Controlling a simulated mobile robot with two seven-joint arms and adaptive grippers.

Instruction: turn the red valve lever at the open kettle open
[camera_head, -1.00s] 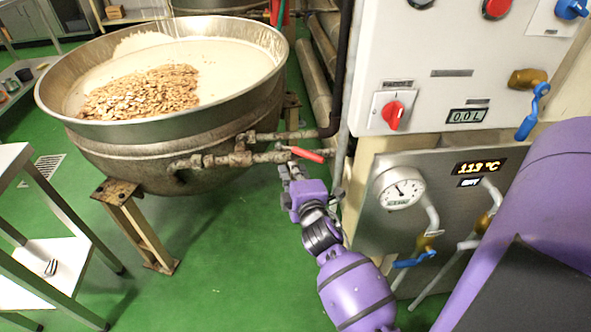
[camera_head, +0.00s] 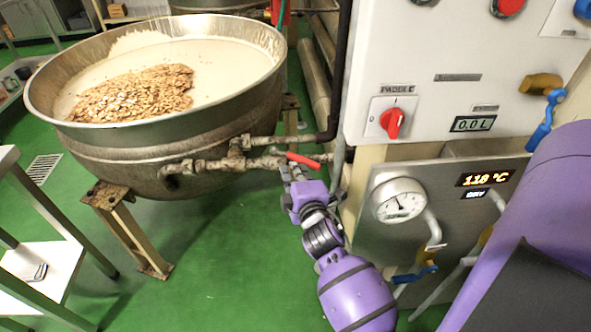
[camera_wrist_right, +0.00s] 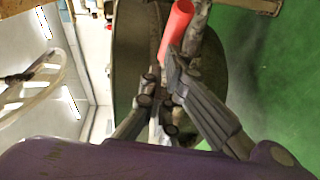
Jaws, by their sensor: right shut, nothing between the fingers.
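The red valve lever (camera_head: 304,160) is on the pipe at the right of the open kettle (camera_head: 190,120). It slants down to the right in the head view. My right gripper (camera_head: 291,172) is shut and empty, just below the lever, close to the pipe. In the right wrist view, the red lever (camera_wrist_right: 177,24) is just beyond the shut fingertips (camera_wrist_right: 166,68). I cannot tell whether the fingers touch it. My left gripper is not in view.
A control panel (camera_head: 440,95) and a steel box with a gauge (camera_head: 400,200) stand close at the right. A dark vertical pipe (camera_head: 343,70) rises behind the lever. A white-shelved table (camera_head: 55,262) stands at the left. The green floor (camera_head: 215,250) below the kettle is clear.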

